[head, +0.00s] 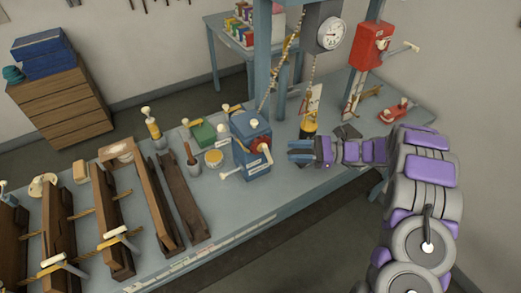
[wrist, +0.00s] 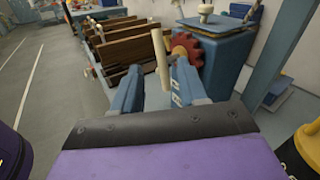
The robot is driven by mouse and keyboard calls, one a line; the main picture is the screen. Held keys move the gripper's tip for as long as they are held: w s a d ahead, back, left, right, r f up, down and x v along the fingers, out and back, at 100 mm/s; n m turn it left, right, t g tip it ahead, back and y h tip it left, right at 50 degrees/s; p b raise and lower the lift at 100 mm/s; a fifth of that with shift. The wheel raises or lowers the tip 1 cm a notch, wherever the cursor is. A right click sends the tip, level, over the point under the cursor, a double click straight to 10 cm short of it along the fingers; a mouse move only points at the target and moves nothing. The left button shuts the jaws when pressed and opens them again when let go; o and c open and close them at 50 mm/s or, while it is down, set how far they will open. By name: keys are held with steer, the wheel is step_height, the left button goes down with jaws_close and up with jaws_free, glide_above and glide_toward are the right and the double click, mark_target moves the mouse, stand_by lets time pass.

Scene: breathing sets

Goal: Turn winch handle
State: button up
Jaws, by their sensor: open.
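A blue box-shaped winch (head: 252,155) with a red toothed wheel (head: 261,146) stands on the bench in the head view. A pale rod handle (head: 232,174) sticks out at its lower front left. In the wrist view the blue box (wrist: 222,60) and red wheel (wrist: 187,47) are at upper right, and the pale handle (wrist: 160,62) appears upright in the gap between my fingers. My gripper (head: 290,151) is open and empty, to the right of the box and pointing at it; its fingers also show in the wrist view (wrist: 157,68). The head view shows a gap between fingertips and box.
A red box with a crank (head: 372,45) hangs on a post at the back right. A yellow weight (head: 309,124) stands behind my gripper. Wooden clamped frames (head: 115,220) fill the bench's left. A blue post (wrist: 280,60) rises at right in the wrist view.

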steer(key=a, duration=1.2)
steer(key=shift+s+b, duration=0.15)
steer(key=shift+b, duration=0.2)
steer(key=shift+d, duration=0.1)
steer(key=shift+d, duration=0.15)
steer(key=c, duration=0.3)
jaws_close()
